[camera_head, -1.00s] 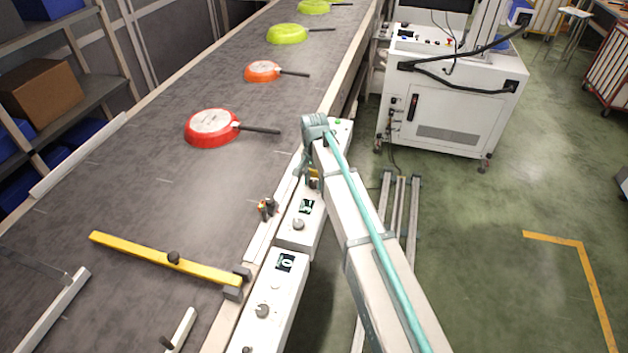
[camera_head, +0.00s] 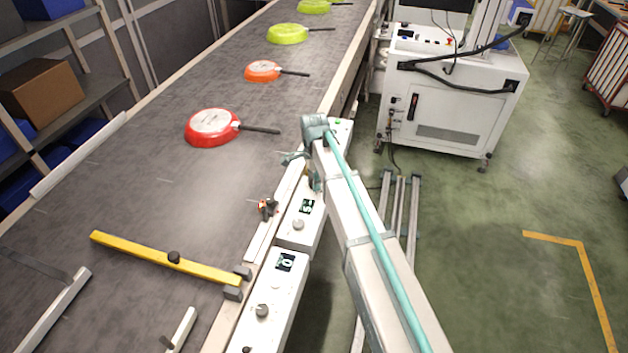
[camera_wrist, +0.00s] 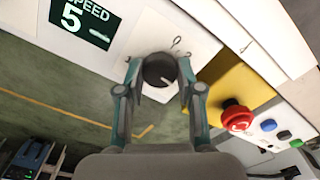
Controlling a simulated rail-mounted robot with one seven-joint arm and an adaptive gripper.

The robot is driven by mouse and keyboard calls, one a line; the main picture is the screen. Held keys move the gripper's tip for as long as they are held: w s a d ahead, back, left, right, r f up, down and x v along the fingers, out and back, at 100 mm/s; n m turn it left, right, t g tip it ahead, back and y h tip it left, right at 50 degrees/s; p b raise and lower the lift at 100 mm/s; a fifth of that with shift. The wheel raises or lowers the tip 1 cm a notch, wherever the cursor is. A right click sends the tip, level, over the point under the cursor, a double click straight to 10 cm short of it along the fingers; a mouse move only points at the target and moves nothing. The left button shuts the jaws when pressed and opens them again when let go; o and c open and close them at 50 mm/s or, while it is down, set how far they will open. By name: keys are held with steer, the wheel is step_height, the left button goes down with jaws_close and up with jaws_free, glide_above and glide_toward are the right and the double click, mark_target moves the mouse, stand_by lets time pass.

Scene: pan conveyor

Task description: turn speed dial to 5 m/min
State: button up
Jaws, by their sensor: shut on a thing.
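The speed dial (camera_wrist: 159,69) is a dark round knob with a pale pointer mark, on a white panel in the wrist view. My gripper (camera_wrist: 160,76) is shut on it, with one finger at each side. The speed display (camera_wrist: 84,20) beside it reads "SPEED 5"; its unit is not legible. In the head view my arm hides this dial, and only part of my wrist shows beside the arm's end.
A red emergency button (camera_wrist: 237,117) on a yellow plate sits close to my right finger, with several small coloured buttons beyond. Two white control boxes with knobs (camera_head: 298,224) line the conveyor (camera_head: 150,175). Pans, such as the red one (camera_head: 211,127), lie on the belt.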

stand_by(0.4)
steer(key=o, duration=1.2)
steer(key=shift+r, duration=0.1)
step_height(320, 180, up, 12)
steer(key=shift+f, duration=0.1)
